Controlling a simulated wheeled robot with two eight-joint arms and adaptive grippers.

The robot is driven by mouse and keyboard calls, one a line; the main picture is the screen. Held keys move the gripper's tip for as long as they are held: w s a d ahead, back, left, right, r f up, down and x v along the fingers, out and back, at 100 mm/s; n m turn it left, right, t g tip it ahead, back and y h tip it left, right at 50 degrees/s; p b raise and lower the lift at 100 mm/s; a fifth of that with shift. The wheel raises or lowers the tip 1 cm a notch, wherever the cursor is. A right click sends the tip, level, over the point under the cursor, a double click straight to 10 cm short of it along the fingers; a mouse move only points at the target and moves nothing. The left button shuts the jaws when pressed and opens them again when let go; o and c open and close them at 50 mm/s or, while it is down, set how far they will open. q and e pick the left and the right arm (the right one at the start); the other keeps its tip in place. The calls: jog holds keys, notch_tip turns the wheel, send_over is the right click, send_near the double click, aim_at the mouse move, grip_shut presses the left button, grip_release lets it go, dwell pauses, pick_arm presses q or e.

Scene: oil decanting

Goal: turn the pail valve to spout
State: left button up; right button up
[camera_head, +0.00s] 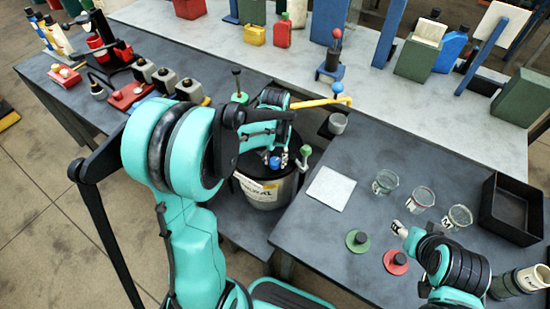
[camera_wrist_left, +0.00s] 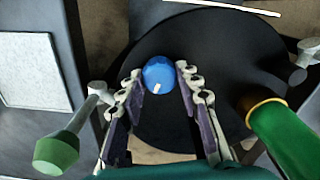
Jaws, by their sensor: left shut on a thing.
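The pail (camera_head: 262,192) is a metal drum with a dark lid and a pale label, standing in a gap between the benches. Its dark round lid also fills much of the left wrist view (camera_wrist_left: 205,135). My left gripper (camera_head: 272,158) is over the lid, its fingers closed in on both sides of a blue round knob (camera_wrist_left: 158,74) with a small white mark. A green-tipped lever (camera_wrist_left: 57,152) stands left of the fingers in that view. A yellow pipe (camera_head: 315,103) reaches right from the pail area. My right gripper (camera_head: 398,229) is low at right, its jaw unclear.
A small cup (camera_head: 337,123) stands near the yellow pipe's end. A white pad (camera_head: 330,188), glass beakers (camera_head: 385,182), green (camera_head: 357,240) and red (camera_head: 396,262) discs and a black tray (camera_head: 512,208) occupy the right bench. A green cylinder (camera_wrist_left: 280,138) is right of my left fingers.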

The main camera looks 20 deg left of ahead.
aim_at(275, 161)
pick_arm(q)
jog(key=m, duration=0.5)
jog(key=shift+m, duration=0.3)
dwell(0.4)
jog(key=o, duration=1.1)
jog(key=shift+o, duration=0.2)
jog(key=shift+r, duration=0.15)
notch_tip(275, 161, up, 12)
jog(key=shift+s+f, duration=0.1)
jog(key=shift+f, duration=0.1)
